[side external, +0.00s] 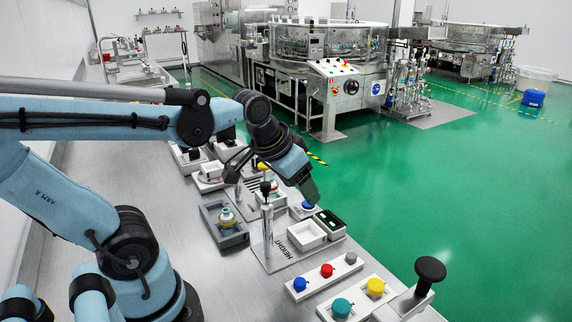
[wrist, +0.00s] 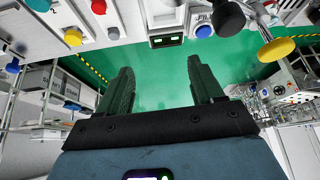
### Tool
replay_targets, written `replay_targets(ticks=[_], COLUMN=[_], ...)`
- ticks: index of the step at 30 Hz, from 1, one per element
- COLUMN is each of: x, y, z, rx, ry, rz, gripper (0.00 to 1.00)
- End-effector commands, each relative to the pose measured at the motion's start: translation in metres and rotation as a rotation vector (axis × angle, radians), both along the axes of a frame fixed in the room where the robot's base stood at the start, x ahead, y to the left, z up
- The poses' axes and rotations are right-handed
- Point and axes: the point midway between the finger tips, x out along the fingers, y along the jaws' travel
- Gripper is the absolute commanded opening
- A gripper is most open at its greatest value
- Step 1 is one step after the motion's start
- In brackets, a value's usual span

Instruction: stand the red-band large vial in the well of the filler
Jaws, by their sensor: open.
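My gripper (side external: 311,192) is at the front right of the bench, just above a round blue button (side external: 307,206). In the wrist view my gripper (wrist: 158,75) is open, with only green floor between its fingers. A small vial-like piece (side external: 227,215) with a pale body and yellowish lower part stands upright in a dark grey square tray (side external: 234,240), left of and apart from my gripper. I cannot make out a red band on it. Another small piece with some red (side external: 273,187) shows partly behind the metal post. The filler's well cannot be clearly told.
A metal post with a black knob (side external: 267,215) stands on a plate marked HEIGHT. Coloured knobs (side external: 327,270) and a black-topped lever (side external: 430,270) fill the near right.

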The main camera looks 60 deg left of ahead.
Motion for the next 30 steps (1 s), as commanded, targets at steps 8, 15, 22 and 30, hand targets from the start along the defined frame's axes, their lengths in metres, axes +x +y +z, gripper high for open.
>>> replay_targets(ticks=[8,15,22,30], x=[-0.018,-0.019,-0.019,-0.019], y=[-0.033,-0.034,-0.034,-0.034], z=[-0.017,-0.017,-0.017,-0.017], rx=[-0.011,-0.012,-0.012,-0.012], ry=[-0.112,-0.119,-0.118,-0.117], rz=[-0.076,-0.079,-0.079,-0.079], gripper=[0.67,0.67,0.67,0.67])
